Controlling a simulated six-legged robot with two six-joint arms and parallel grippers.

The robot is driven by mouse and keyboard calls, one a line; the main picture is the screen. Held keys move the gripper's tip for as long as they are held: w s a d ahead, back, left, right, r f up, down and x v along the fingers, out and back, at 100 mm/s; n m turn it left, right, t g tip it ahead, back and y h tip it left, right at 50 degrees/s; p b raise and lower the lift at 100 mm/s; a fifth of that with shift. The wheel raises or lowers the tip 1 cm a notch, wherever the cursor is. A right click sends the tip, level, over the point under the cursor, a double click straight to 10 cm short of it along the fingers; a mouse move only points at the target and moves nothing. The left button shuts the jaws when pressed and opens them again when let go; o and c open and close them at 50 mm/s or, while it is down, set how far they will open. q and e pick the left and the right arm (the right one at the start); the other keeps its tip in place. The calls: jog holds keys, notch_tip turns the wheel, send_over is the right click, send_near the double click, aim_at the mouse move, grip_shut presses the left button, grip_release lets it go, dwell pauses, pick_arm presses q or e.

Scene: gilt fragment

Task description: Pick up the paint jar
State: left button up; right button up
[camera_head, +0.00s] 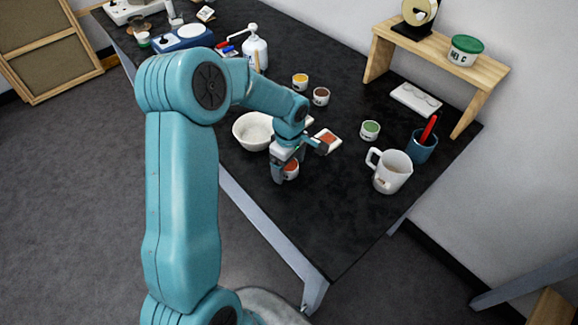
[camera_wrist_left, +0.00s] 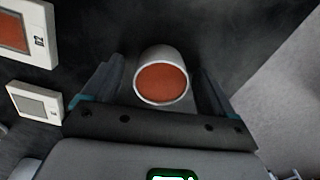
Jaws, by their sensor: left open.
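A small white paint jar with orange-red paint (camera_head: 291,171) stands on the dark table near its front edge, partly hidden by my left gripper (camera_head: 288,164). In the left wrist view the jar (camera_wrist_left: 162,82) lies between the two open fingers, with a gap visible on its right side. Whether a finger touches it I cannot tell. Other small jars stand farther back: yellow (camera_head: 300,81), brown (camera_head: 321,96) and green (camera_head: 370,130). My right gripper is not in view.
A white bowl (camera_head: 251,131) stands just left of the gripper, and a swatch card (camera_head: 327,140) lies behind it. A white mug (camera_head: 391,171) and a blue cup (camera_head: 421,147) stand to the right. A wooden shelf (camera_head: 440,48) is at the back. The table's near right corner is clear.

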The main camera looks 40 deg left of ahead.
pick_arm(q)
jog(key=shift+s+r, duration=0.1)
jog(key=c, duration=1.1)
jog(key=shift+c, duration=1.2)
